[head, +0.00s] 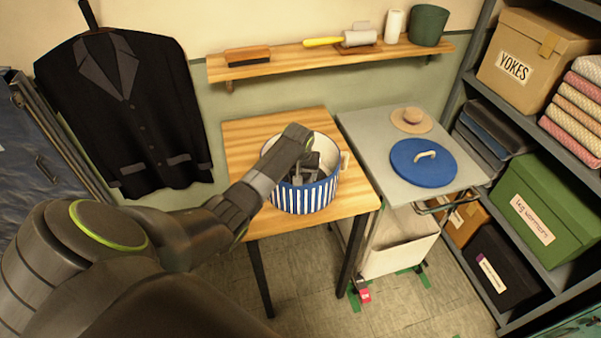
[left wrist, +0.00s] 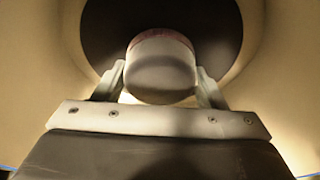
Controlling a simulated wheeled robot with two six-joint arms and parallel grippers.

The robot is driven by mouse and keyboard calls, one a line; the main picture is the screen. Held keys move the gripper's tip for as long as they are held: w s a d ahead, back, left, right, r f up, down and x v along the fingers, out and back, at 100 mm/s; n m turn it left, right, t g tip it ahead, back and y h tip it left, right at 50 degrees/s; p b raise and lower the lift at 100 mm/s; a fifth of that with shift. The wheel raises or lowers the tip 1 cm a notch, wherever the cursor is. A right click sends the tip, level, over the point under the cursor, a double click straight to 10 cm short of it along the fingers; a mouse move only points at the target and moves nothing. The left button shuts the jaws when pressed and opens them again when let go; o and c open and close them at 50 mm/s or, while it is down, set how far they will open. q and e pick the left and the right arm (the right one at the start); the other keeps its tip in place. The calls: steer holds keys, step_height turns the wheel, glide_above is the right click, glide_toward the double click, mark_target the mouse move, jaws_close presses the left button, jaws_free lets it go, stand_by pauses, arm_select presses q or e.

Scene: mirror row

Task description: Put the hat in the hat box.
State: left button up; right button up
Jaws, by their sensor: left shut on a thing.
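The striped hat box (head: 303,198), blue and white with a cream inside, stands open on the wooden table. My left gripper (head: 306,172) reaches down into it. In the left wrist view my left gripper (left wrist: 160,88) is shut on a pale, rounded hat crown (left wrist: 160,66) with a reddish band. A dark round area lies behind the crown; I cannot tell whether it is brim or box floor. Cream box walls surround it. The blue lid (head: 423,163) lies on the grey cart. Another hat (head: 411,119), tan and wide-brimmed, lies behind the lid. My right gripper is not in view.
The wooden table (head: 248,135) is clear around the box. The grey cart (head: 372,128) stands close on its right. A wall shelf (head: 300,59) holds brushes and a green pot. A dark jacket (head: 125,115) hangs at the left. Loaded shelving stands at the right.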

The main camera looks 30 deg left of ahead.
arm_select(q)
steer(key=o, duration=1)
steer(key=shift+d+r, duration=0.1)
steer(key=shift+r, duration=0.4)
steer(key=v, duration=1.1)
steer(key=shift+s+b, duration=0.2)
steer(key=shift+b, duration=0.15)
steer(key=shift+r, duration=0.15)
